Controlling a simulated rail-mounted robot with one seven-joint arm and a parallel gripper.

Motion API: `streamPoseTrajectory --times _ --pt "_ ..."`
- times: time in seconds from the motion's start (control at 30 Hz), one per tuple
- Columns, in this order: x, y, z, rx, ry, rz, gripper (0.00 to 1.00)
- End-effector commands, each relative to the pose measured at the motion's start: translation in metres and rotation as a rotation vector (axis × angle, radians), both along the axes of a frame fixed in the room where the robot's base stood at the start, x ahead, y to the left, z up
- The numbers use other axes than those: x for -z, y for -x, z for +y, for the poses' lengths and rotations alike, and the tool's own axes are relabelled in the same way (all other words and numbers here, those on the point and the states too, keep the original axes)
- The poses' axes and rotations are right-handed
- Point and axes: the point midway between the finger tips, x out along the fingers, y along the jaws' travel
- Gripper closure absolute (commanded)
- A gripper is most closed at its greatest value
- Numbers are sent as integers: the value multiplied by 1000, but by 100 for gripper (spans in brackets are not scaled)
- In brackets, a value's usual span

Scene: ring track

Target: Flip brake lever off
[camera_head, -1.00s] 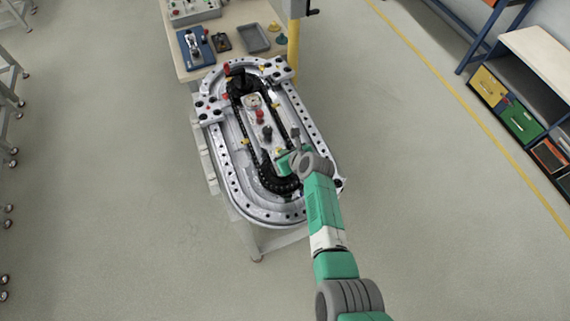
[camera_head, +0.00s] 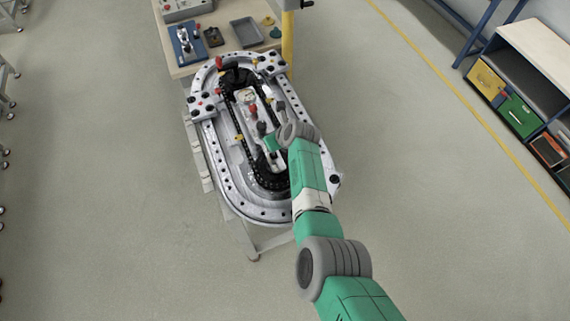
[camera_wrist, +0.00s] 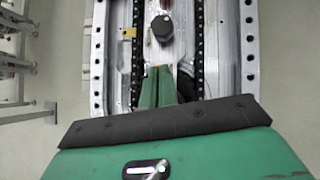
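The ring track (camera_head: 222,187) fills the stand in front of me, with a pale centre plate inside its black chain loop. A dark knob (camera_head: 261,129) stands on this plate; which control is the brake lever I cannot tell for sure. In the wrist view a dark round-topped knob (camera_wrist: 162,28) stands ahead of my fingertips, apart from them. My gripper (camera_head: 270,142) is low over the centre plate, just nearer than the dark knob. In the wrist view the green fingers of my gripper (camera_wrist: 158,68) lie close together, with nothing visible between them.
A red knob (camera_head: 252,110) stands farther along the centre plate. Black chain (camera_wrist: 198,45) runs along both sides of my fingers. A yellow part (camera_wrist: 128,33) sits at the left. A workbench (camera_head: 233,14) with a grey tray (camera_head: 246,32) stands behind the track.

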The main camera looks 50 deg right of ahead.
Motion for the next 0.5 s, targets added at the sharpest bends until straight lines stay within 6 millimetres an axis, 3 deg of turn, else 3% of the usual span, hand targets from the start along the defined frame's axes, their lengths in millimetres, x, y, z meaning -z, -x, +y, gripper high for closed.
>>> streamPoseTrajectory --times 0.5 --pt "-4 1 0 0 0 -1 100"
